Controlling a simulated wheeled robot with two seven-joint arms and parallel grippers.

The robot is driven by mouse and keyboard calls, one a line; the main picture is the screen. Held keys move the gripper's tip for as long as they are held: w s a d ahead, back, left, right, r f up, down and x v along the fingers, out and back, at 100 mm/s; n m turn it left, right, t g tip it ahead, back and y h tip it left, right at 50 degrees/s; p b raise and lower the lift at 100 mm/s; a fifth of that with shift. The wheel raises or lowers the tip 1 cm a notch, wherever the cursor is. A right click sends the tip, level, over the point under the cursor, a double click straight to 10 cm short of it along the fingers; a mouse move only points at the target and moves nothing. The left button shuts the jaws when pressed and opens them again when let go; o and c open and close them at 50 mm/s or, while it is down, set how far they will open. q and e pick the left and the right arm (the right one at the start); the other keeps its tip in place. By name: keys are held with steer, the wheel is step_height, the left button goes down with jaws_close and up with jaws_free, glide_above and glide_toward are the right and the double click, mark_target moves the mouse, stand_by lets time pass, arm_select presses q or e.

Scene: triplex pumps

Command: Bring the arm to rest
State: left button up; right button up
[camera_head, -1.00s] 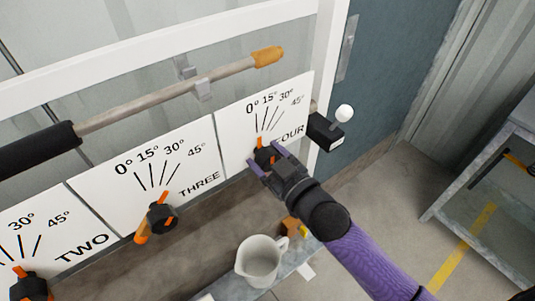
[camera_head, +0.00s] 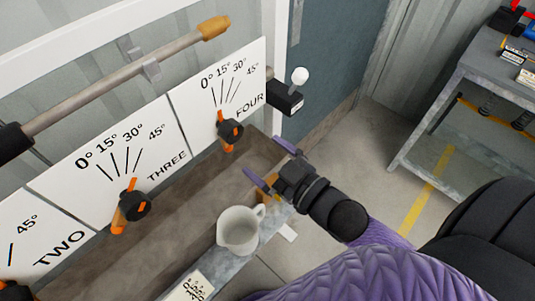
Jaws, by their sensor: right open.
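My right gripper (camera_head: 266,165) is open and empty. It hangs in front of the panel, above the right end of the trough and near the white jug. The purple sleeve of my right arm comes in from the lower right. The knob at FOUR (camera_head: 229,131) is black with an orange pointer and stands apart from the gripper, up and to its left. The knob at THREE (camera_head: 134,205) is further left. My left gripper is not in view.
A white jug (camera_head: 239,230) stands on a grey ledge below the trough (camera_head: 205,190). A black box with a white ball lever (camera_head: 287,97) sits right of FOUR. A metal table (camera_head: 463,80) with small items stands at the right. The floor between is clear.

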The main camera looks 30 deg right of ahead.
stand_by(0.3)
steer(key=s+d+f+m+g+h+b, duration=0.1)
steer(key=s+d+f+g+h, duration=0.15)
steer(key=f, duration=0.75)
steer(key=s+d+f+m+g+h, duration=0.1)
steer(key=s+f+g, duration=0.3)
steer(key=f, duration=0.6)
steer(key=s+d+f+m+g+h+b, duration=0.1)
steer(key=s+d+f+m+g+h, duration=0.2)
steer(key=f, duration=0.7)
steer(key=s+a+f+g, duration=0.1)
steer(key=s+f+g, duration=0.1)
steer(key=s, duration=0.4)
steer(key=s+a+f+g, duration=0.1)
steer(key=s+f+g, duration=0.1)
steer(key=s+f, duration=0.3)
steer(key=s+a+f+g+b, duration=0.1)
steer(key=s+f+g, duration=0.2)
steer(key=s, duration=0.5)
steer(key=shift+s+f+n, duration=0.2)
steer(key=shift+n, duration=0.2)
steer(key=shift+c, duration=0.3)
